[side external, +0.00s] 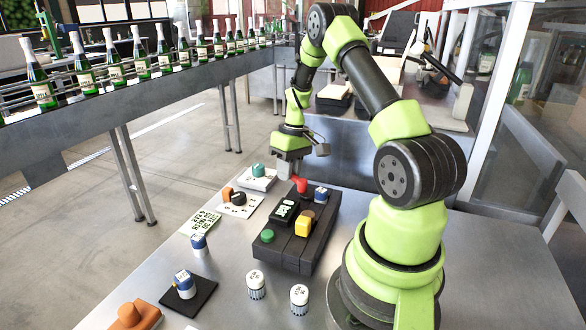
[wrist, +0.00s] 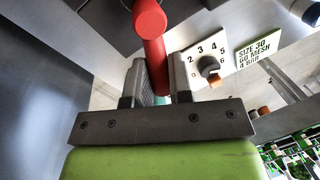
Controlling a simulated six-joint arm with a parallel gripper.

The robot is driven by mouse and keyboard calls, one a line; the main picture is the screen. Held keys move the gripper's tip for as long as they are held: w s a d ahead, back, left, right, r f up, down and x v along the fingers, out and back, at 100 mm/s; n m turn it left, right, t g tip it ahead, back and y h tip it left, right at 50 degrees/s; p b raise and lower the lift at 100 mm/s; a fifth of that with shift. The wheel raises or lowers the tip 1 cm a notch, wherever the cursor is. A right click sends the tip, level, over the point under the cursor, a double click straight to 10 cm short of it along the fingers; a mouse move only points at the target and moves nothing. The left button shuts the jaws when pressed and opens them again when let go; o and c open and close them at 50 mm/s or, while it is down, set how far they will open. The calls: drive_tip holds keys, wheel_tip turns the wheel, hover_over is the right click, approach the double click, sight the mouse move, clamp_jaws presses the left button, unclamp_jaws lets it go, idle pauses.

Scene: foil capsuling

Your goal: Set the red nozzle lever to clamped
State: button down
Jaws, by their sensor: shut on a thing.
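The red nozzle lever (side external: 301,186) stands at the far end of a dark control box (side external: 290,250). In the wrist view the red lever (wrist: 152,45) is a rod with a round knob end, lying between my two fingers. My gripper (wrist: 160,75) is shut on the rod, with the knob end sticking out beyond the fingertips. In the side view my gripper (side external: 287,172) is low, at the far end of the box beside the lever; its contact with the lever is hard to make out there. The lever's pivot and any position marks cannot be made out.
A numbered dial plate (wrist: 203,50) and a printed card (wrist: 259,50) lie nearby. Two white-capped jars (side external: 299,297) stand at the front. Bottles line a conveyor (side external: 140,92) behind.

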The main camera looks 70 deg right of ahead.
drive_tip(key=shift+w+a+n+g, duration=0.1)
drive_tip(key=shift+a+n+g, duration=0.25)
drive_tip(key=shift+n, duration=0.75)
drive_tip(key=shift+w+a+n+g, duration=0.15)
drive_tip(key=shift+a+n, duration=0.35)
drive_tip(key=shift+n, duration=0.6)
drive_tip(key=shift+s, duration=0.1)
drive_tip(key=c, duration=1)
unclamp_jaws()
drive_tip(key=shift+c, duration=0.2)
drive_tip(key=r, duration=0.3)
drive_tip(key=d+r, duration=0.1)
drive_tip(key=r, duration=0.5)
drive_tip(key=shift+d, duration=0.35)
drive_tip(key=shift+r, duration=0.4)
drive_tip(key=shift+r, duration=0.1)
